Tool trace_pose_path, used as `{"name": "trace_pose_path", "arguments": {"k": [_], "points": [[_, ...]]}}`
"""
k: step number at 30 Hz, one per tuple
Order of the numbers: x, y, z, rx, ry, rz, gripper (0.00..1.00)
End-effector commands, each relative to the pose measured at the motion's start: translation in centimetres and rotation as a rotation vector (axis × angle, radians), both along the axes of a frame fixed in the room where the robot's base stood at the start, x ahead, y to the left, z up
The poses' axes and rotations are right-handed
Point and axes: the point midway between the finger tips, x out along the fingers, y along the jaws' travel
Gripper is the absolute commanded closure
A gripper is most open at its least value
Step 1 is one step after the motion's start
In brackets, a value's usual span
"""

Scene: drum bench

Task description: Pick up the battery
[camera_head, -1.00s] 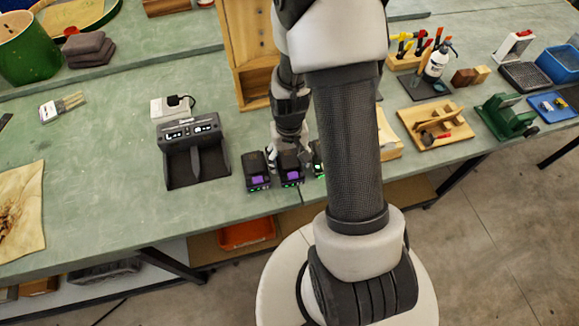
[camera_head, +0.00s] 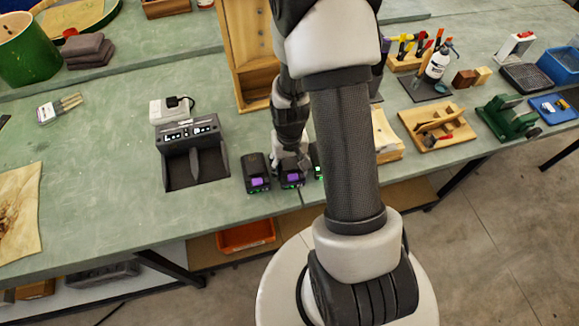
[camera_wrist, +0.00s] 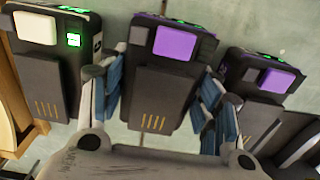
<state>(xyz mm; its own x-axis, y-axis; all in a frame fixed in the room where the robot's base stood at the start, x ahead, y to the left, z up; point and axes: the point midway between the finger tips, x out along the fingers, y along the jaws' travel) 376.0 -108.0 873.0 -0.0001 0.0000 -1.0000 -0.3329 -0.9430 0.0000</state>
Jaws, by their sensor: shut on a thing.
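Three dark batteries stand in a row near the bench's front edge. The middle battery (camera_head: 291,179) has a purple patch; in the wrist view it is the middle one too (camera_wrist: 158,90). My gripper (camera_wrist: 162,98) is shut on it, with a blue-padded finger on each side; in the head view my gripper (camera_head: 291,160) is above the row. I cannot tell whether the battery is clear of the bench. The left battery (camera_head: 256,173) has a purple patch. The right battery (camera_head: 317,160), with a green light, is partly hidden by my arm.
A dark charger dock (camera_head: 193,155) stands left of the batteries, with an open front bay. A tall wooden rack (camera_head: 247,60) stands behind. The neighbouring batteries are close to my fingers.

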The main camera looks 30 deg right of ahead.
Motion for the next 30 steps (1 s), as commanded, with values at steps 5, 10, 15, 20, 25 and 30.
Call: {"name": "trace_pose_path", "arguments": {"k": [5,10,15,20,25,30], "points": [[0.0,0.0,0.0,0.0,-0.001,0.0,0.8],[0.0,0.0,0.0,0.0,-0.001,0.0,0.8],[0.1,0.0,0.7,-0.001,-0.002,0.0,0.8],[0.1,0.0,2.6,-0.001,-0.004,0.0,0.8],[0.2,0.0,6.4,-0.002,-0.007,0.0,0.8],[0.2,-0.1,11.5,-0.003,-0.008,0.0,0.8]]}}
